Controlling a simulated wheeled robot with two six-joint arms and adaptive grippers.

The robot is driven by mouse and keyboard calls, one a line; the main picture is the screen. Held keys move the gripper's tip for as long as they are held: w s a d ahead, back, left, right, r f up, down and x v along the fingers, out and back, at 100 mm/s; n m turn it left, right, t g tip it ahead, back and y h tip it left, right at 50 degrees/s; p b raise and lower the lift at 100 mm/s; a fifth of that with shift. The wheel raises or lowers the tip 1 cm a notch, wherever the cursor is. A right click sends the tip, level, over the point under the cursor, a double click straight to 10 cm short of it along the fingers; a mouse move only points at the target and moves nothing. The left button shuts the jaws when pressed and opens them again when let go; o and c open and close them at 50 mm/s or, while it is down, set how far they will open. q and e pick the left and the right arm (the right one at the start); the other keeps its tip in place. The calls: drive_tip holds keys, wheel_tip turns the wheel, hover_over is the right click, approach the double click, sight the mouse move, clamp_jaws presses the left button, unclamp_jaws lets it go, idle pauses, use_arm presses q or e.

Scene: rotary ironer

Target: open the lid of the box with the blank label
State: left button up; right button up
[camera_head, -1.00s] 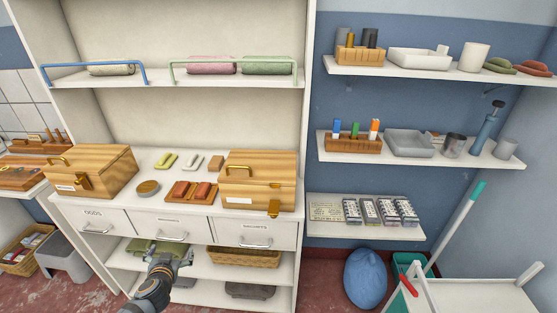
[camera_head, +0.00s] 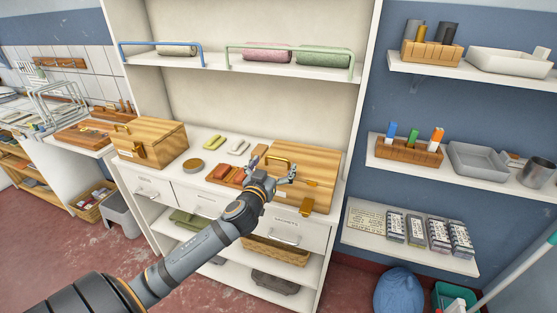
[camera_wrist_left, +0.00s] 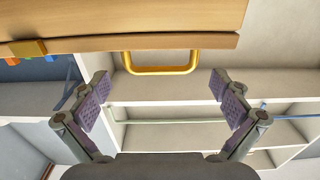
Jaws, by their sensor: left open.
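Two wooden boxes with yellow handles and front latches stand on the white counter. The left box (camera_head: 150,142) and the right box (camera_head: 318,170) both look closed. I cannot read their labels in the head view now. My left gripper (camera_head: 273,172) is open and empty in front of the right box, overlapping its left part and near its handle (camera_head: 279,161). In the left wrist view a wooden box (camera_wrist_left: 150,16) fills the top. Its yellow handle (camera_wrist_left: 160,70) lies ahead, between the open fingers (camera_wrist_left: 162,88) in the picture, apparently not gripped. My right gripper is out of view.
A round tin (camera_head: 192,167), a red-brown set (camera_head: 226,174) and small bars (camera_head: 212,143) lie between the boxes. Drawers (camera_head: 152,188) are below. A shelf with rails (camera_head: 160,55) is above. Wall shelves (camera_head: 440,165) stand at right.

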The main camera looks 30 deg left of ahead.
use_arm(q)
drive_tip(key=shift+x, duration=1.15)
drive_tip(key=shift+w, duration=0.3)
